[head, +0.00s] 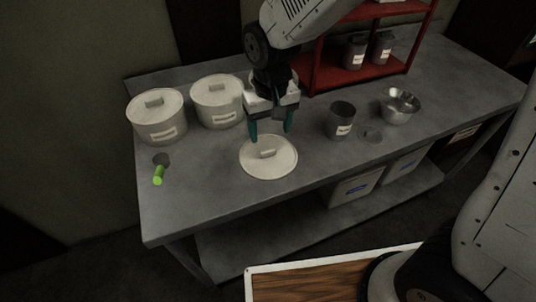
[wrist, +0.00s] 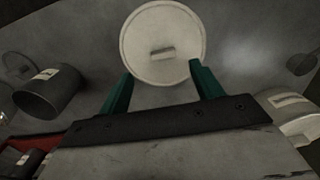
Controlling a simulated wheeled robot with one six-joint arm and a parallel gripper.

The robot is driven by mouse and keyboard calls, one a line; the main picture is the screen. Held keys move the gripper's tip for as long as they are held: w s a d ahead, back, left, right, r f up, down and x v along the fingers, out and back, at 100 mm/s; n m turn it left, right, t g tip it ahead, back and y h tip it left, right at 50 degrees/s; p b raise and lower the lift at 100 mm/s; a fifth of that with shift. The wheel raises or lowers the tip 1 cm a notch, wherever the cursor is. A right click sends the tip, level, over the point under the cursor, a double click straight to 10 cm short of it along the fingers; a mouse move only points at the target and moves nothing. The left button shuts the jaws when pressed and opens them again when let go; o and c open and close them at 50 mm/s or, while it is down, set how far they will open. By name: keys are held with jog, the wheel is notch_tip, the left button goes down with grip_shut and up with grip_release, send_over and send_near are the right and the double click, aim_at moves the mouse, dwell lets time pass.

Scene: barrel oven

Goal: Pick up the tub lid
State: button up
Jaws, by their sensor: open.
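The tub lid (head: 268,158) is a round, cream-white disc with a small block handle. It lies flat on the grey table, near the front edge. My gripper (head: 270,136) is above and just behind it, pointing down, with its two teal fingers apart and nothing between them. In the wrist view the lid (wrist: 163,42) lies beyond the fingertips (wrist: 160,70), with its handle in line with the gap between them.
A red shelf (head: 365,72) with canisters is behind. A green-handled tool (head: 159,172) lies at left. The table (head: 205,190) is bare around the lid.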

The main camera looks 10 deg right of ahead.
aim_at(268, 150)
jog(key=f, duration=0.7)
jog(key=shift+w+a+f, duration=0.1)
jog(key=shift+w+a, duration=0.1)
jog(key=shift+a, duration=0.1)
jog(key=c, duration=1.1)
